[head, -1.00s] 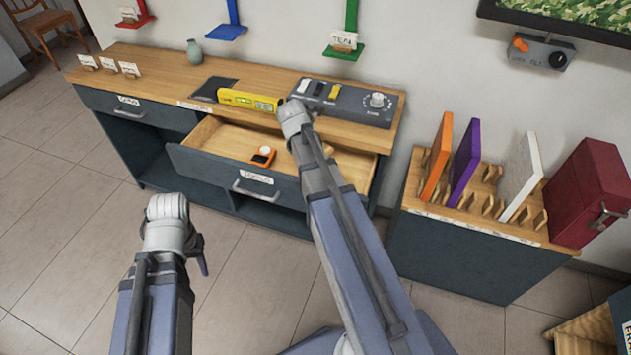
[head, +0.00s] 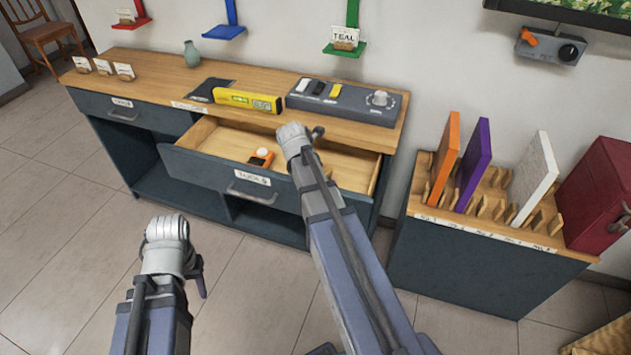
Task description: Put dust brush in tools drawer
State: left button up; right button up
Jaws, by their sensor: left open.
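The tools drawer (head: 232,188) is pulled open from the wooden-topped bench, with a white label and a metal handle on its front. An orange and white device (head: 261,158) lies inside it. I cannot make out a dust brush; the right arm hides part of the drawer. My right gripper (head: 318,132) is over the drawer's right part, mostly hidden behind its own wrist, so its jaws and anything in them do not show. My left gripper (head: 201,284) is low in front of the bench, left of the drawer front, open, mostly hidden by its wrist.
A yellow spirit level (head: 248,100) and a grey switch box (head: 342,101) stand on the bench top (head: 150,83). At right, a low cabinet (head: 470,270) carries upright coloured panels and a dark red case (head: 598,195). The floor at left is clear.

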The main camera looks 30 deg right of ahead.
jog(key=shift+f, duration=0.1)
jog(key=o, duration=1.2)
jog(key=shift+r, duration=0.2)
jog(key=shift+a+r+p, duration=0.2)
jog(key=shift+r+p, duration=0.35)
jog(key=p+v, duration=0.9)
jog(key=v, duration=0.1)
jog(key=shift+s+a+r+p, duration=0.15)
jog(key=shift+a+r+p, duration=0.05)
jog(key=shift+r+p, duration=0.25)
jog(key=shift+f, duration=0.1)
